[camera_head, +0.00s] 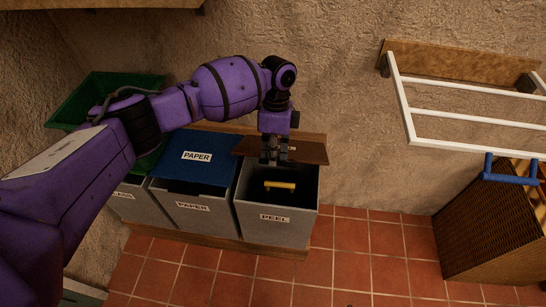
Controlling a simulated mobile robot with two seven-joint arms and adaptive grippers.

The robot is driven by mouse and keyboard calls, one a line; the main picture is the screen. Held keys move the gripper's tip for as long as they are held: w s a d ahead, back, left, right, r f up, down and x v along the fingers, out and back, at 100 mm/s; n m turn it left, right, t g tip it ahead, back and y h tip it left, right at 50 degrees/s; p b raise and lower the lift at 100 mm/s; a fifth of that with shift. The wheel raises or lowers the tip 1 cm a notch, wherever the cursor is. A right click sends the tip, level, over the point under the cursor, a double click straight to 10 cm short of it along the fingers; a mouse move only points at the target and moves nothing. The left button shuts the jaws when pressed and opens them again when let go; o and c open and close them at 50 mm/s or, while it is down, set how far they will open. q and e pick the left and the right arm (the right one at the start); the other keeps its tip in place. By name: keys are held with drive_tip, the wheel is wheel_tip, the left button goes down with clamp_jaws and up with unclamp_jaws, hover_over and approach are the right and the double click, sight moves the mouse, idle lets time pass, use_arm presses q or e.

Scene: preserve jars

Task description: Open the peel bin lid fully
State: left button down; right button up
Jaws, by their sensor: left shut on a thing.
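The peel bin (271,228) is the grey bin labelled PEEL at the right end of a row. Its brown lid (312,152) is raised at the back, and the dark inside of the bin shows below it. I cannot tell the lid's exact angle. My left gripper (274,158) points down at the lid's front edge and is shut on it; the gripper covers part of the lid. A yellow bar-shaped piece (280,185) shows in the bin's opening; I cannot tell what it is fixed to. My right gripper is not in view.
The paper bin (193,207) with a blue lid (197,160) stands close on the left. A white rack (465,113) and a woven brown hamper (490,235) are at right. Tiled floor (370,250) is clear in front.

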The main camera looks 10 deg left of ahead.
use_arm(q)
drive_tip(key=shift+w+a, duration=0.1)
drive_tip(key=shift+w, duration=0.25)
drive_tip(key=c, duration=1.8)
unclamp_jaws()
drive_tip(key=shift+w+f, duration=0.1)
drive_tip(key=shift+f, duration=0.1)
drive_tip(key=shift+c, duration=0.2)
drive_tip(key=shift+o, duration=0.2)
drive_tip(key=shift+w+f, duration=0.1)
drive_tip(key=shift+w, duration=0.05)
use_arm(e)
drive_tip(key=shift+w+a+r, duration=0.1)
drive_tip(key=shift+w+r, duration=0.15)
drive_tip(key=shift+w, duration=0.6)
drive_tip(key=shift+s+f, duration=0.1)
use_arm(q)
drive_tip(key=v, duration=1.2)
drive_tip(key=shift+s, duration=0.25)
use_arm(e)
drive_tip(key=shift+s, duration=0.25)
